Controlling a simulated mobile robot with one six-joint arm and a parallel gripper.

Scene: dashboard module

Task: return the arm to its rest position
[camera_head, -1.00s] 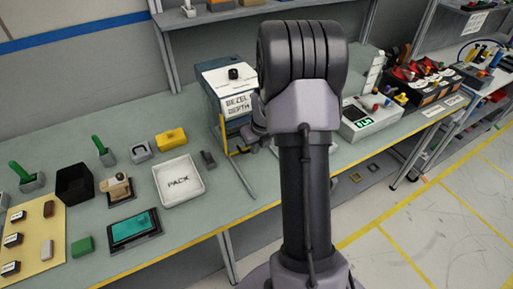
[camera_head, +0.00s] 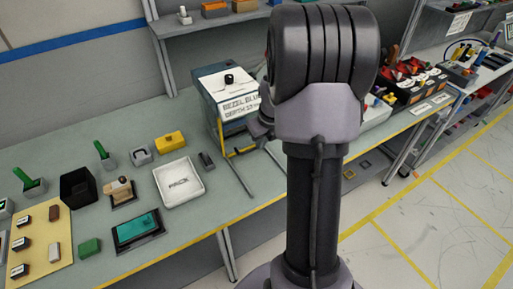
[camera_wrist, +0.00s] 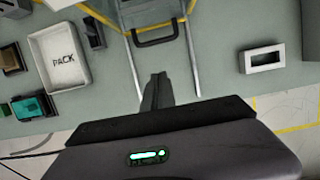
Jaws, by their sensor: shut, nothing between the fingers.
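My gripper (camera_wrist: 157,90) shows in the wrist view, its fingers shut together with nothing between them. It hangs above the front part of the bench, between two thin rails that extend from the bezel box. In the head view my arm stands upright right of centre and hides the gripper. The bezel box (camera_head: 226,95), with a white labelled top, stands left of the arm, apart from it as far as I can tell.
A white PACK tray (camera_head: 180,182) sits on the bench, also in the wrist view (camera_wrist: 62,62). A teal-screened device (camera_head: 137,230), black bin (camera_head: 78,186) and yellow block (camera_head: 170,142) are nearby. A white rectangular frame (camera_wrist: 262,60) lies right of the gripper. Floor is clear at right.

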